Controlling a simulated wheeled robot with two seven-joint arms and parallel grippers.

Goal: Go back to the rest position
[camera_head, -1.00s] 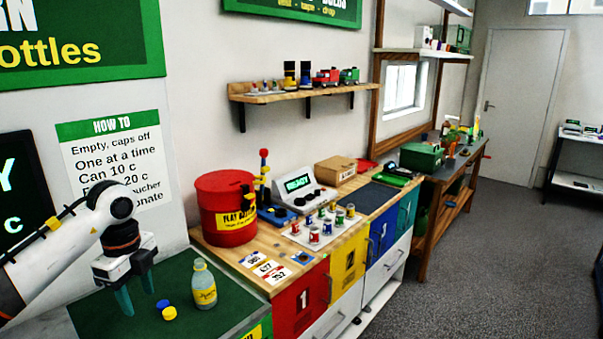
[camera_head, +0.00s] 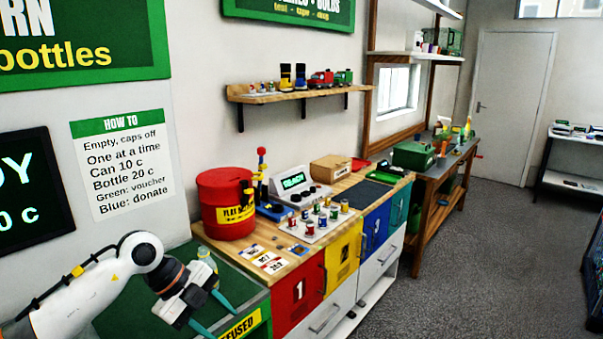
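My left gripper (camera_head: 222,318) comes in from the left over the green-topped counter (camera_head: 244,288). Its teal fingers are spread apart, pointing down and right, with nothing seen between them. The bottle (camera_head: 206,256) with a pale top stands just behind the gripper in the picture; its lower part is hidden by the gripper. I cannot tell whether they touch. The blue and yellow caps are not visible now. My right gripper is not in view.
A red drum (camera_head: 226,205), a console (camera_head: 296,186), small cans (camera_head: 321,218) and number cards (camera_head: 268,261) stand on the wooden counter to the right. A wall shelf (camera_head: 300,94) hangs above. Grey floor (camera_head: 470,270) is clear on the right.

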